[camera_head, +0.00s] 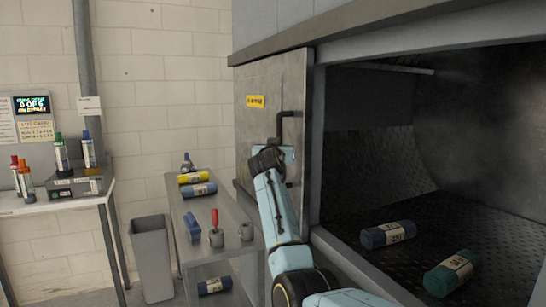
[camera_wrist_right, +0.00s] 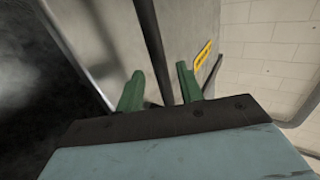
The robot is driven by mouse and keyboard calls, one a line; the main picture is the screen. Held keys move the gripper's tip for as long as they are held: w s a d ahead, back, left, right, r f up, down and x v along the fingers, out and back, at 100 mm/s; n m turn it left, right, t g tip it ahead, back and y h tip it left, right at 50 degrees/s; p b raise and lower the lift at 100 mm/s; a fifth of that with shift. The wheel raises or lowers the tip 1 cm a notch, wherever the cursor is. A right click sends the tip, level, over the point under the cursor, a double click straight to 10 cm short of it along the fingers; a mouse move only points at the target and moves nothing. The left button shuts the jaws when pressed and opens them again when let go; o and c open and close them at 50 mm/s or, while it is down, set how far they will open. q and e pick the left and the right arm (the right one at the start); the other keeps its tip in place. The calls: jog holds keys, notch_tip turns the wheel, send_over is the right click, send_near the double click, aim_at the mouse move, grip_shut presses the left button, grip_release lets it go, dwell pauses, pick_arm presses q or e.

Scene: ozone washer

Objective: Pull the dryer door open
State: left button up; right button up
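The dryer door (camera_head: 262,78) is a grey metal panel with a yellow label, standing at the left of the wide dark opening. Its dark bar handle (camera_head: 291,122) stands out from its face. My right gripper (camera_head: 268,160) is at the lower part of the handle; its fingers are hard to make out there. In the right wrist view, the green fingers of my right gripper (camera_wrist_right: 160,78) are spread apart. The dark handle bar (camera_wrist_right: 153,40) passes between them, with visible gaps at both sides. My left gripper is out of view.
A metal cart (camera_head: 215,252) with bottles and tools stands left of the door. A grey bin (camera_head: 152,258) and a table (camera_head: 50,205) are further left.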

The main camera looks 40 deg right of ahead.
jog(key=v, duration=0.9)
jog(key=shift+s+a, duration=0.2)
